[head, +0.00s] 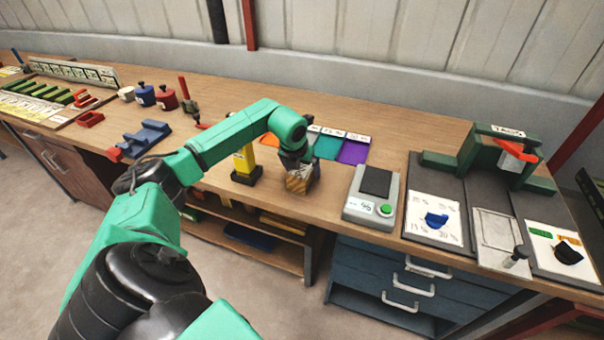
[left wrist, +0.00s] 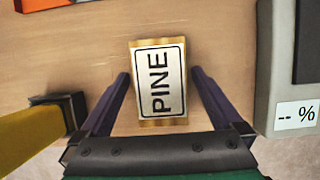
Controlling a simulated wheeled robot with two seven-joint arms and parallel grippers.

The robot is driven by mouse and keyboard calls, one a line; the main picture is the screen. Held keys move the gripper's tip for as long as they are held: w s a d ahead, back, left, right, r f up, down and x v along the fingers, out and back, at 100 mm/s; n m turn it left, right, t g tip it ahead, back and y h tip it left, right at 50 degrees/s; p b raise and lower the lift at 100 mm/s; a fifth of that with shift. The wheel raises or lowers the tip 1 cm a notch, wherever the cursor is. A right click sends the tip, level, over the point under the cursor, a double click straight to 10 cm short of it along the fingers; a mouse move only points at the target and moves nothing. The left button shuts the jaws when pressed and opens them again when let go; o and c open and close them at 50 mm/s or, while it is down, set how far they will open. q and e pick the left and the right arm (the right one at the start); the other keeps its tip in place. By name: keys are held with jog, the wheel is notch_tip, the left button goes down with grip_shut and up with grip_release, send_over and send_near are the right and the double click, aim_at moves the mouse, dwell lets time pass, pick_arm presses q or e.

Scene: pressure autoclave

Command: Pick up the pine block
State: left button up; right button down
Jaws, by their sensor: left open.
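The pine block (left wrist: 158,80) rests on the wooden bench with its white PINE label facing up in the left wrist view. In the head view the pine block (head: 299,183) shows near the bench's front edge, partly covered by my gripper. My left gripper (left wrist: 160,82) is open, with one dark finger on each side of the block's near part. A gap shows between each finger and the block. In the head view my left gripper (head: 296,164) is right above the block. My right gripper is not in view.
A yellow post on a black base (head: 245,165) stands close left of the block. A grey meter with a green button (head: 373,195) stands to its right. Coloured squares (head: 353,150) lie behind. The bench's front edge is close.

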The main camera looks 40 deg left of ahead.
pick_arm(q)
jog(key=shift+f+b, duration=0.25)
jog(key=shift+b, duration=0.05)
